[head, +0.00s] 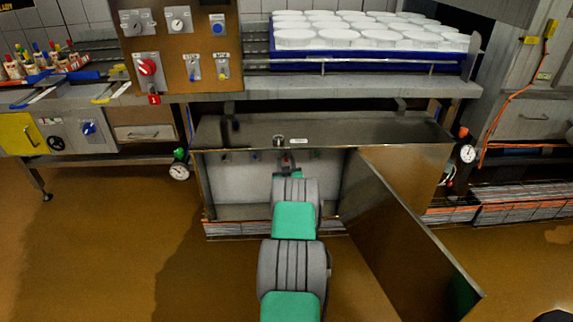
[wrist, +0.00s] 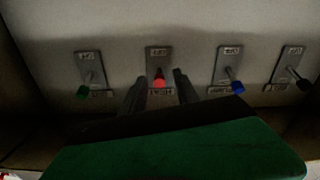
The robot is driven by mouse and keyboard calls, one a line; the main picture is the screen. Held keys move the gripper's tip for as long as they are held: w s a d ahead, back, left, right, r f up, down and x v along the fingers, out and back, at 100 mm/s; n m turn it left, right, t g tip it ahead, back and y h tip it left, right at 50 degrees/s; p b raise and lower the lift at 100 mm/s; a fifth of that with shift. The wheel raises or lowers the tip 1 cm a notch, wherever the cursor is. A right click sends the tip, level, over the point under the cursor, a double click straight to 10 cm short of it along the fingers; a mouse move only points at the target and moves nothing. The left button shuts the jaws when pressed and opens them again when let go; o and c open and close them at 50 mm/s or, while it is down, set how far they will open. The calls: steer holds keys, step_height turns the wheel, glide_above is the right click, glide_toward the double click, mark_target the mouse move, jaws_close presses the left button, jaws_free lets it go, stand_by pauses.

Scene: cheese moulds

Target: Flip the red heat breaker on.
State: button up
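The red heat breaker (wrist: 160,66) is a grey plate with a red-tipped lever (wrist: 160,82) on the cabinet's back wall in the wrist view. The lever tip points down or toward the camera; its exact angle is hard to tell. My gripper (wrist: 160,84) is open, with one dark finger on each side of the red tip and a gap visible on both sides. In the head view, my arm reaches into the cabinet (head: 325,130), and my gripper (head: 287,163) is small and dark near the back wall. The plate's label is too blurred to read.
A green-tipped breaker (wrist: 89,70) is to the left; blue-tipped (wrist: 230,67) and black-tipped (wrist: 288,65) ones are to the right. The cabinet door (head: 405,235) stands open at right. A shelf (head: 350,88) with a blue tray (head: 370,67) of white moulds is above.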

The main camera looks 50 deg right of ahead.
steer(key=shift+c, duration=0.3)
jaws_close()
steer(key=shift+r, duration=0.1)
steer(key=shift+d+r+g+y+p, duration=0.1)
steer(key=shift+r+g+y+p, duration=0.35)
steer(key=shift+r+p, duration=0.45)
steer(key=shift+f+g+y+p, duration=0.15)
steer(key=shift+g+y+p, duration=0.25)
steer(key=shift+g+y, duration=0.2)
